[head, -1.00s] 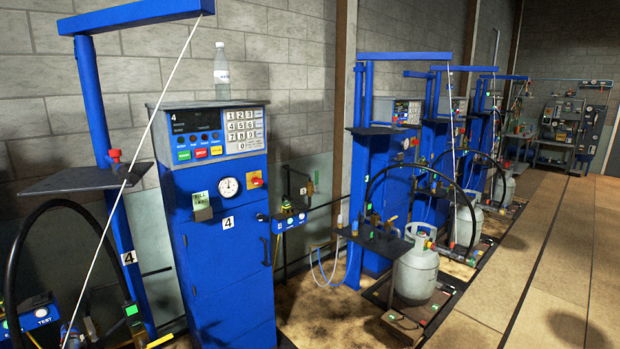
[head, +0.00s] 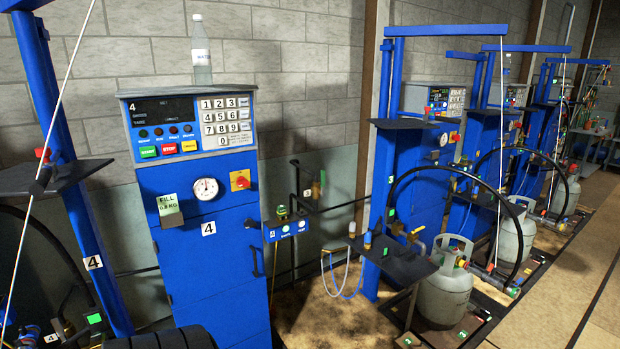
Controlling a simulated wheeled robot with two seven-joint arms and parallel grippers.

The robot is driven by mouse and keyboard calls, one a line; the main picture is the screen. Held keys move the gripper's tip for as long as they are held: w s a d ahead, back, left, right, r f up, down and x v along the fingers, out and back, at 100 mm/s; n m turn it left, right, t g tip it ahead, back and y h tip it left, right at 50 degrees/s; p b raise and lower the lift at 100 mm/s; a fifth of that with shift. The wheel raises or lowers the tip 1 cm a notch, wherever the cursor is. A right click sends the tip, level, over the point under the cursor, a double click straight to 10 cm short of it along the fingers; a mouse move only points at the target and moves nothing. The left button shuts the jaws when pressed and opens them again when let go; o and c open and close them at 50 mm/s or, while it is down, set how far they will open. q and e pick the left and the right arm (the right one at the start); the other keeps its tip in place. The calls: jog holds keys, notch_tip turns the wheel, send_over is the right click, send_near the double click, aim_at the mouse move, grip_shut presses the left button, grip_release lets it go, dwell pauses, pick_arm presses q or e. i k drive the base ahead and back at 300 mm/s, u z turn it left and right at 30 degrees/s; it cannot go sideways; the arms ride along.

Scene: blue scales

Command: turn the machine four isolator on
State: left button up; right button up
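The machine four isolator (head: 240,180) is a small red rotary knob on a yellow square plate. It sits on the right of the blue front of machine four (head: 220,270), beside the round white gauge (head: 205,188). The knob is too small to read its position. The machine's display (head: 161,110) is dark. Neither gripper shows in the head view. A dark ribbed shape at the bottom edge may be part of my own arm, but I cannot tell which part.
A clear bottle (head: 201,55) stands on top of machine four. A blue post with a black shelf (head: 60,177) stands at the left. A small blue gauge box (head: 287,228) juts out at the right. A gas cylinder (head: 444,290) stands farther right.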

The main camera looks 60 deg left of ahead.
aim_at(242, 181)
jog(key=z, duration=0.1)
jog(key=i, duration=1.3)
jog(key=u, duration=0.9)
jog(key=i, duration=0.9)
jog(key=u, duration=0.95)
